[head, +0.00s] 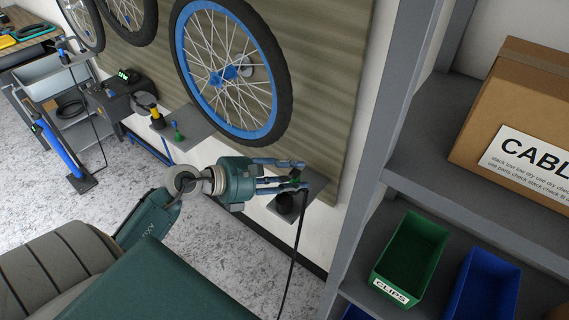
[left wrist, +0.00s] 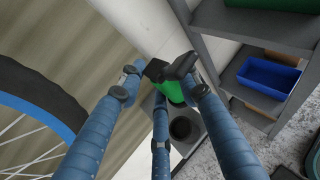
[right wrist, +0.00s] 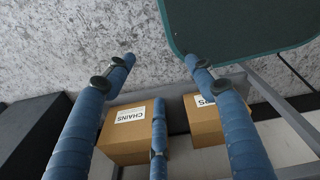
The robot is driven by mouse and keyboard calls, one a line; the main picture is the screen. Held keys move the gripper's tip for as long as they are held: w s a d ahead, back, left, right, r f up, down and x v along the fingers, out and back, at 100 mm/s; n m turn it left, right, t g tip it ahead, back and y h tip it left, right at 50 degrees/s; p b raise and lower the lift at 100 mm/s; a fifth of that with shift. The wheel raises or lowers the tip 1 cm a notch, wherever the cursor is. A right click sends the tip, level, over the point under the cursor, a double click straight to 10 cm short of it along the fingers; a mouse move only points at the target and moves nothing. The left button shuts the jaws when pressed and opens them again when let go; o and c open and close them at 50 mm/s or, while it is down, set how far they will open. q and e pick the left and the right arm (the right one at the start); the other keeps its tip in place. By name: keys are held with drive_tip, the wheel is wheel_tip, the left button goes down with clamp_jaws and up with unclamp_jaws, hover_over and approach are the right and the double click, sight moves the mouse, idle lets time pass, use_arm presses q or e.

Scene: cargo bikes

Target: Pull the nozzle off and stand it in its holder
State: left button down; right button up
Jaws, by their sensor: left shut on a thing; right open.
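The nozzle (left wrist: 174,92) has a green body and a black top. My left gripper (head: 297,172) is shut on it, with its blue fingers around it. In the head view the nozzle (head: 295,181) is mostly hidden by the fingers. The holder (left wrist: 184,130) is a dark round cup on a small grey shelf. In the head view the holder (head: 285,203) sits just below the fingertips. The nozzle appears above and beside the cup, and I cannot tell whether they touch. My right gripper (right wrist: 157,72) is open and empty.
A black hose (head: 295,245) hangs from the nozzle area. A bike wheel (head: 232,70) hangs on the wall panel. A grey rack (head: 400,130) stands right, with a green bin (head: 412,258). Cardboard boxes (right wrist: 127,150) lie beyond my right gripper.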

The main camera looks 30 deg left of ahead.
use_arm(q)
drive_tip(key=a+f+n, duration=0.1)
drive_tip(key=f, duration=0.1)
drive_tip(key=w+a+f+y+b, duration=0.1)
drive_tip(key=a+f, duration=0.1)
drive_tip(key=w+a+f+n+t+y, duration=0.1)
drive_tip(key=f, duration=0.1)
drive_tip(key=shift+w+a+f+n+b, duration=0.15)
drive_tip(key=shift+a+n+b, duration=0.15)
drive_tip(key=shift+a, duration=0.05)
drive_tip(key=shift+f+b, duration=0.6)
use_arm(e)
drive_tip(key=shift+w+f, duration=0.1)
drive_tip(key=shift+f, duration=0.85)
use_arm(q)
drive_tip(key=shift+f, duration=0.6)
use_arm(e)
drive_tip(key=shift+a+f, duration=0.15)
drive_tip(key=shift+f, duration=0.15)
use_arm(q)
drive_tip(key=shift+f+b, duration=0.15)
drive_tip(key=shift+b, duration=0.25)
use_arm(e)
drive_tip(key=shift+f, duration=0.15)
use_arm(q)
drive_tip(key=shift+f+b, duration=0.4)
drive_tip(key=shift+f, duration=0.15)
use_arm(e)
drive_tip(key=shift+f, duration=0.4)
